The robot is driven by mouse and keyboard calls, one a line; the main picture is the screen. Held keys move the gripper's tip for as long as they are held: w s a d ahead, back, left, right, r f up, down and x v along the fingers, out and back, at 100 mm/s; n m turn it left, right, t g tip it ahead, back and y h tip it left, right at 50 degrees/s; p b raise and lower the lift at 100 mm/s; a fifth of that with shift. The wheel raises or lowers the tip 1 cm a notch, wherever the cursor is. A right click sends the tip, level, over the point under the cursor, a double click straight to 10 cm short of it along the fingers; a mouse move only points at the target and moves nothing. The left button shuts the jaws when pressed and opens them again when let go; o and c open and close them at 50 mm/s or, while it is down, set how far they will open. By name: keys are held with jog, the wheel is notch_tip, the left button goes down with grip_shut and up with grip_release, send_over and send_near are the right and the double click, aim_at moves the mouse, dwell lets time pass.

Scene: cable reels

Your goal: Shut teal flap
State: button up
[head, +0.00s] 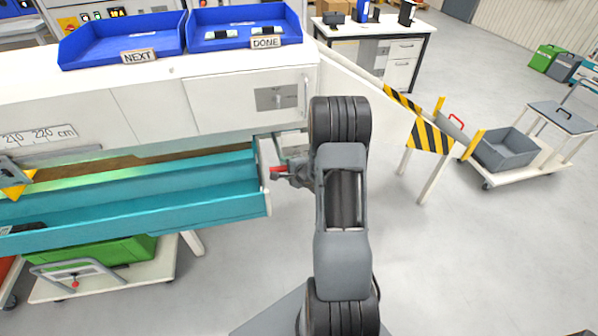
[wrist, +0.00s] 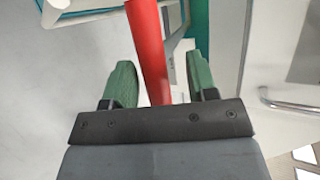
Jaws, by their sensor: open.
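The teal flap (head: 150,208) hangs open as a long trough along the front of the white machine in the head view. A white end bracket (head: 266,165) is at its right end. A red handle (head: 279,169) sticks out there, beside my gripper, which is largely hidden by my arm. In the wrist view my gripper (wrist: 159,64) is open, with green fingers on both sides of the red handle (wrist: 148,35). Gaps show between the handle and each finger. Teal edges (wrist: 198,35) show behind it.
Above are a white cabinet front with a handle (head: 305,95) and blue trays marked NEXT (head: 122,40) and DONE (head: 243,30). A green crate (head: 110,255) on a cart is below the flap. Floor at lower right is clear.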

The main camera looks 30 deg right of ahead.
jog(key=v, duration=1.2)
jog(key=shift+p, duration=0.35)
jog(key=shift+r, duration=0.15)
jog(key=s+d+f+n+g+h, duration=0.4)
jog(key=s+d+f+n+g, duration=0.1)
jog(key=s+n+g, duration=0.1)
notch_tip(320, 180, up, 3)
jog(key=s+a+n+g, duration=0.2)
jog(key=s+n+g, duration=0.1)
jog(key=n, duration=0.1)
jog(key=s+a+r+n+y, duration=0.1)
jog(key=a+r+n, duration=0.3)
jog(key=a+r, duration=0.4)
jog(key=s+a+r+n+y, duration=0.2)
jog(key=a+r+n, duration=0.3)
jog(key=a, duration=1)
notch_tip(320, 180, up, 4)
jog(key=shift+f+n, duration=0.15)
jog(key=shift+n, duration=0.15)
